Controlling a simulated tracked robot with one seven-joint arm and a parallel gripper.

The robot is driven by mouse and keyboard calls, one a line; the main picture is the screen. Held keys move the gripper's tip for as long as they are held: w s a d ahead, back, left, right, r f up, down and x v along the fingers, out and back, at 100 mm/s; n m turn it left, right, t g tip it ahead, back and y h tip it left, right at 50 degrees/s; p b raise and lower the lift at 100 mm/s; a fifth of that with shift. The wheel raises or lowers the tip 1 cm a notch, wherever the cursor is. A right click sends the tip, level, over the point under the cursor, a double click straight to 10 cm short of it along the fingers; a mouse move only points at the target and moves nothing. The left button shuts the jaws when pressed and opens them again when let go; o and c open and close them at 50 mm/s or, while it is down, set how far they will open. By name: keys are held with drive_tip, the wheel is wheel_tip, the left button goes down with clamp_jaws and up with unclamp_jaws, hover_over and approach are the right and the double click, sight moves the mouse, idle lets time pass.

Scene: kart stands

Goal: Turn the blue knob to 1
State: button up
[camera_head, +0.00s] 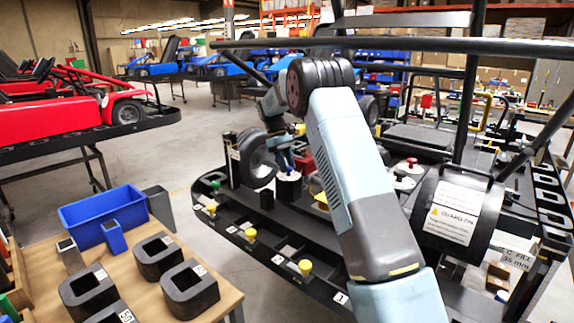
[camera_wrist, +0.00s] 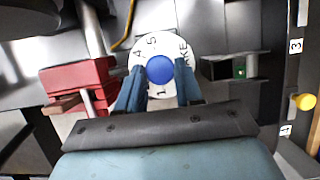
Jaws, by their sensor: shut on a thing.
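The blue knob (camera_wrist: 160,69) sits in the middle of a round white dial (camera_wrist: 150,50) in the wrist view. I can read a 4 and a 5 at the dial's upper left, letters at its right and a 1 just below the knob. No pointer mark on the knob is clear. My gripper (camera_wrist: 160,82) has one finger on each side of the knob and is shut on it. In the head view my gripper (camera_head: 285,160) reaches down to a black post (camera_head: 288,188) with a white top; the knob is mostly hidden there.
A red block (camera_wrist: 80,85) with a metal rod stands left of the dial in the wrist view, and a green-marked box (camera_wrist: 238,67) stands right. Yellow knobs (camera_head: 305,267) line the kart stand's front rail. A black cylinder stands beside the post. A table with a blue bin (camera_head: 103,215) is at left.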

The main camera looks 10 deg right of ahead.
idle(0.4)
drive_tip(key=o, duration=1)
drive_tip(key=shift+o, duration=0.2)
drive_tip(key=v, duration=1.3)
drive_tip(key=shift+w+r, duration=0.15)
drive_tip(key=shift+r, duration=0.15)
drive_tip(key=shift+a, duration=0.1)
